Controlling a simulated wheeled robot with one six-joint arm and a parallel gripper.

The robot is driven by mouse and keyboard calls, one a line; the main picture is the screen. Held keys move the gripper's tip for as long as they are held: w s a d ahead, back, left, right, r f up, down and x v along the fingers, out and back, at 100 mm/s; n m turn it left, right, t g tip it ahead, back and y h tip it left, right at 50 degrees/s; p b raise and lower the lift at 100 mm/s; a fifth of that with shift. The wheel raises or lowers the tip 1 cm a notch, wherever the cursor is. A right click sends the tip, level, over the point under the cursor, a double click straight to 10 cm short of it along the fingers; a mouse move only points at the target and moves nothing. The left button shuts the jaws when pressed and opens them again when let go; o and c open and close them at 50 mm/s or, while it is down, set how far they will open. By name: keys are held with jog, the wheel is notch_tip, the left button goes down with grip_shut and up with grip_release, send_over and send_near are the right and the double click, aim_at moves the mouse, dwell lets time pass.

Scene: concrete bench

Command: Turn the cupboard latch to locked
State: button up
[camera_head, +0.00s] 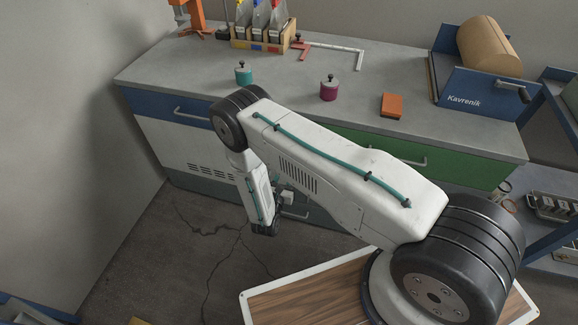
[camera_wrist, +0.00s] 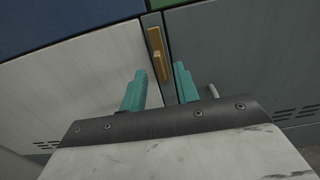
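The cupboard latch (camera_wrist: 156,46) is a narrow brass-coloured piece at the seam between a pale left door (camera_wrist: 75,90) and a grey right door (camera_wrist: 235,60). It lies lengthwise along the seam; I cannot tell which setting it shows. In the wrist view my gripper (camera_wrist: 160,69) has its two teal fingers apart, one on each side of the latch's lower end. I cannot tell whether they touch it. In the head view my gripper hangs low before the cupboard front, and my arm hides the latch.
The concrete bench (camera_head: 300,80) carries a teal weight (camera_head: 243,77), a maroon weight (camera_head: 329,91), an orange block (camera_head: 391,105) and a blue Kavrenik unit (camera_head: 470,93). A blue shelf rack stands at right. Cracked floor at left is clear.

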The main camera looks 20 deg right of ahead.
jog(key=shift+x, duration=2.35)
grip_shut()
jog(key=shift+d, duration=0.1)
